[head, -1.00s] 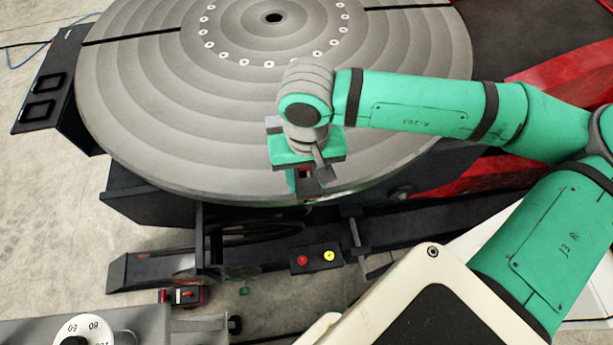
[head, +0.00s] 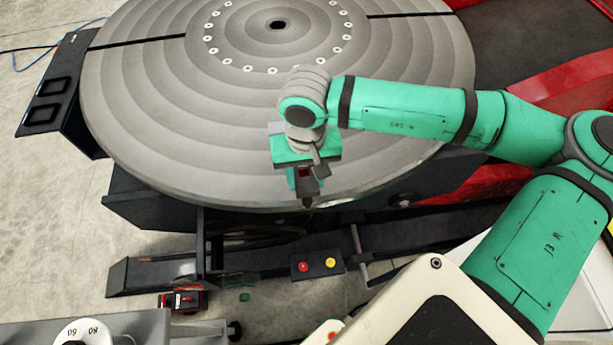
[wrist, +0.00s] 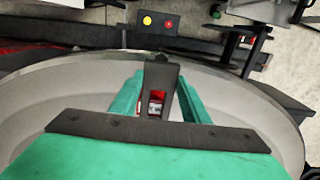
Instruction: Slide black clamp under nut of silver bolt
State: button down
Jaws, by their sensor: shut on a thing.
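My gripper (head: 303,178) is over the near rim of the large round grey table (head: 140,130). In the wrist view its green fingers (wrist: 160,88) are shut on a dark tapered piece, which looks like the black clamp (wrist: 163,74). A small red and silver detail (wrist: 156,101) shows in an opening of that piece; I cannot tell what it is. In the head view the dark end of the clamp (head: 307,202) points down near the table's edge. I cannot make out the silver bolt or its nut; my gripper may hide them.
Below the table's near edge are a dark frame and a button box (head: 317,264) with red and yellow buttons. A red and black item (head: 183,301) lies on the floor. A grey bench with a dial (head: 82,333) is at the lower left.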

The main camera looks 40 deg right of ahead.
jog(key=shift+w+d, duration=0.1)
jog(key=shift+w, duration=0.1)
jog(key=shift+w+d, duration=0.25)
jog(key=shift+w, duration=0.2)
jog(key=shift+w+d, duration=0.1)
dwell(0.7)
jog(key=shift+w+d, duration=0.35)
jog(key=shift+w, duration=0.2)
jog(key=shift+w+d, duration=0.15)
jog(key=shift+w, duration=0.15)
dwell(0.4)
jog(key=shift+w+d, duration=0.2)
jog(key=shift+w, duration=0.15)
jog(key=shift+w+d, duration=0.15)
jog(key=shift+w, duration=0.05)
dwell(0.4)
jog(key=shift+w+d, duration=0.25)
jog(key=shift+w, duration=0.15)
jog(key=shift+w, duration=0.15)
dwell(0.5)
